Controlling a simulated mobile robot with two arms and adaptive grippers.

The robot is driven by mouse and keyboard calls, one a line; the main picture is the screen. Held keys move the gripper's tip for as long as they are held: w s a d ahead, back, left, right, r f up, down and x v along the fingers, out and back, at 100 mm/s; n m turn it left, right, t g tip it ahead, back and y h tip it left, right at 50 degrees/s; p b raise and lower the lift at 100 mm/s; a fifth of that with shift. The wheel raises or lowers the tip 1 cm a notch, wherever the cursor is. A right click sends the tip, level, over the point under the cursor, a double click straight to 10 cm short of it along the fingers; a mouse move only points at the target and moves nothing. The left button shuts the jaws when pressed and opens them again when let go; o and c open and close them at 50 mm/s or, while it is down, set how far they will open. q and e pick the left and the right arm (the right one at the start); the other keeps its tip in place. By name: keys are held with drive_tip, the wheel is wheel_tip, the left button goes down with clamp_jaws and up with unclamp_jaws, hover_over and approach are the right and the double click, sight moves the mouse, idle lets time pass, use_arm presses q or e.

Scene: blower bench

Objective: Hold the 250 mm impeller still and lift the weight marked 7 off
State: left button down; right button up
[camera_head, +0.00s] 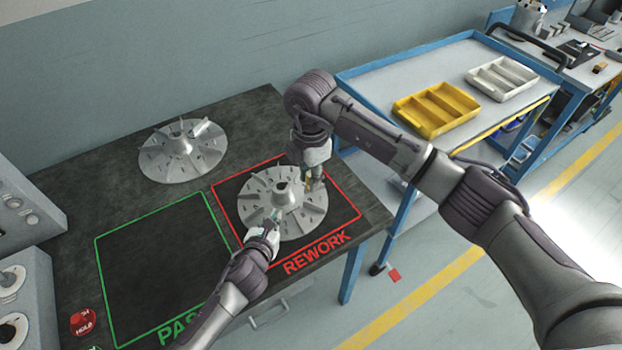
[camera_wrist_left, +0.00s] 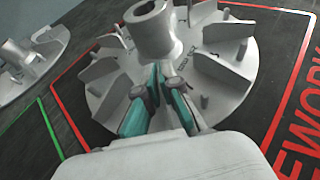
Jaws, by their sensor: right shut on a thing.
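A grey bladed impeller (camera_head: 272,212) lies flat in the red REWORK frame. In the left wrist view the impeller (camera_wrist_left: 228,72) shows its hub, vanes, short pegs and small dark lettering too blurred to read surely. My left gripper (camera_head: 275,214) is low over its near side; its teal-padded fingers (camera_wrist_left: 158,74) are close together beside the hub, and I cannot tell whether they grip a vane. The number 7 cannot be read anywhere.
A second impeller (camera_head: 183,153) lies at the back left of the dark bench. The green PASS frame (camera_head: 118,233) is empty. Grey instrument boxes (camera_head: 22,215) stand at left. A blue cart at right carries a yellow bin (camera_head: 437,112) and a white bin (camera_head: 503,80).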

use_arm(q)
drive_tip(key=shift+s+a+f, duration=0.15)
drive_tip(key=shift+f, duration=0.15)
drive_tip(key=c, duration=1.2)
unclamp_jaws()
drive_tip(key=shift+r, duration=0.1)
drive_tip(key=shift+c, duration=0.2)
drive_tip(key=shift+r, duration=0.1)
drive_tip(key=v, duration=1.2)
drive_tip(key=shift+r, duration=0.1)
